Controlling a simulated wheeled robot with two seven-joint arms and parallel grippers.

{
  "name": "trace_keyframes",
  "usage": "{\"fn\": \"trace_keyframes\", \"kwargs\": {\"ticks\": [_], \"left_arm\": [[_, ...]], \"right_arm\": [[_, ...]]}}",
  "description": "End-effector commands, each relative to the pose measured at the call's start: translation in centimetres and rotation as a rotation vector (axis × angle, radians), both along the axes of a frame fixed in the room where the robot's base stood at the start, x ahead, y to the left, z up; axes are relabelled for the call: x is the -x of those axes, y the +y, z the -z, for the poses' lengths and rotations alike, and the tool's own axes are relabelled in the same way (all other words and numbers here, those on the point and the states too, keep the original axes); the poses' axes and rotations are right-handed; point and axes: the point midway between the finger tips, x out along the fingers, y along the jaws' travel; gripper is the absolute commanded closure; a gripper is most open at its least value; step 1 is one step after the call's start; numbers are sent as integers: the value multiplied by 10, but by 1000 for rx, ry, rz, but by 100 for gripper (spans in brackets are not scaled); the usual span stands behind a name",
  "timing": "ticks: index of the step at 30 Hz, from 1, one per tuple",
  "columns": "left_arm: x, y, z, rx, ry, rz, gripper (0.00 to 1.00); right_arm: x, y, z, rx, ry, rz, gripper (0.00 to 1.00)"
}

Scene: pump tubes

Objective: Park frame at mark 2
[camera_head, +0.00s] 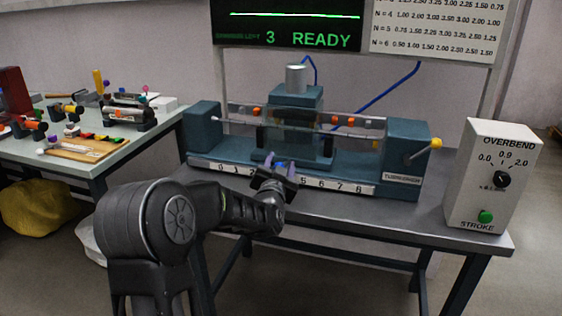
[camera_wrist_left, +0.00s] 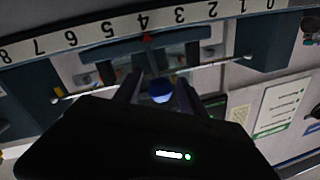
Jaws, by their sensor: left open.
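The teal frame (camera_head: 291,110) stands around the clear tube on the bench machine, near its middle. In the left wrist view, which shows the number scale (camera_wrist_left: 105,32) upside down, a red pointer (camera_wrist_left: 147,38) on the frame's base lies at about mark 4. A blue knob (camera_wrist_left: 160,90) projects from the frame's front. My left gripper (camera_head: 277,168) is open at the front of the frame, and its fingers (camera_wrist_left: 158,92) lie either side of the knob. I cannot tell whether they touch it. The gripper hides some scale numbers in the head view. My right gripper is not in view.
A control box (camera_head: 491,176) with a dial and green button stands at the bench's right end. A screen (camera_head: 287,24) reading "3 READY" hangs behind. A side table (camera_head: 80,165) with tools and parts is at left. The bench front (camera_head: 400,215) is clear.

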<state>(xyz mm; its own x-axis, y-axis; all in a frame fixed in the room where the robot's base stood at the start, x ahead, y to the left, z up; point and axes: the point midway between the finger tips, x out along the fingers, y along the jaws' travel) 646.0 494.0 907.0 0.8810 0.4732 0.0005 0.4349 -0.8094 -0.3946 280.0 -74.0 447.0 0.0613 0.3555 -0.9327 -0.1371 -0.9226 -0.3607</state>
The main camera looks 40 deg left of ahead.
Motion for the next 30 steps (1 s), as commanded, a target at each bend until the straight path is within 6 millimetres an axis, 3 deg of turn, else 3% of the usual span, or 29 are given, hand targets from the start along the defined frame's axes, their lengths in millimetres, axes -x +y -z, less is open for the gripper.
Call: {"fn": "trace_keyframes", "kwargs": {"ticks": [4,13,30], "left_arm": [[-12,7,1,0,2,1,52],[-15,8,0,0,0,0,52],[-14,8,0,0,1,0,98]], "right_arm": [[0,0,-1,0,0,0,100],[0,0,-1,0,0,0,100],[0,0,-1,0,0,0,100]]}}
